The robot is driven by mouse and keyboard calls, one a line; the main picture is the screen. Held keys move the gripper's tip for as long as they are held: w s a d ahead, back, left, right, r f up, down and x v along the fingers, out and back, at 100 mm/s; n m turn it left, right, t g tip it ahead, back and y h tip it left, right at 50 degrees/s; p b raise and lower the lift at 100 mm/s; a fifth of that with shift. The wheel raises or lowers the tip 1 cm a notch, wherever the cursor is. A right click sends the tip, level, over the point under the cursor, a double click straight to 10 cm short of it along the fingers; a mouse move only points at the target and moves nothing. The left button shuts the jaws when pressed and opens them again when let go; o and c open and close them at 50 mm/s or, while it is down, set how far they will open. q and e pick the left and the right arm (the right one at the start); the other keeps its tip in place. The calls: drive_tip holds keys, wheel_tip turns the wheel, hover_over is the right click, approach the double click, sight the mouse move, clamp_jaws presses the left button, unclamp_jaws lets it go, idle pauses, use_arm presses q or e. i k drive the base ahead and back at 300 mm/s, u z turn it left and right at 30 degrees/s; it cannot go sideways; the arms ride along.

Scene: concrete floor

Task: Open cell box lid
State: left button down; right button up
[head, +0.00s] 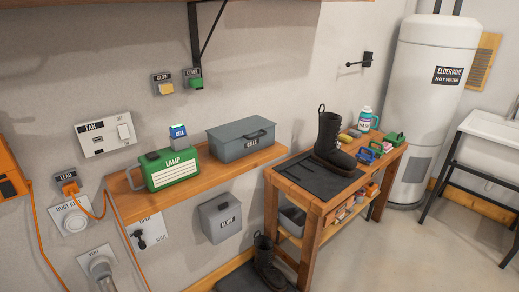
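The cell box (232,146) is a grey metal box with a dark label on its front, standing on the right part of the wooden wall shelf. Its lid (236,129) looks closed, with a dark handle at the front edge. The inside of the box is hidden. A small blue and white cell (178,136) shows above the green lamp (171,168), left of the box. Neither of my grippers is in view.
The shelf (215,171) has a bare strip in front of the box. A grey fume box (220,217) hangs below it. A workbench (300,181) with a black boot (329,140) stands at the right. A shelf bracket (196,35) is above. Floor at right is clear.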

sight(225, 133)
drive_tip(key=u, duration=0.85)
drive_tip(key=i, duration=1.2)
drive_tip(key=z, duration=0.6)
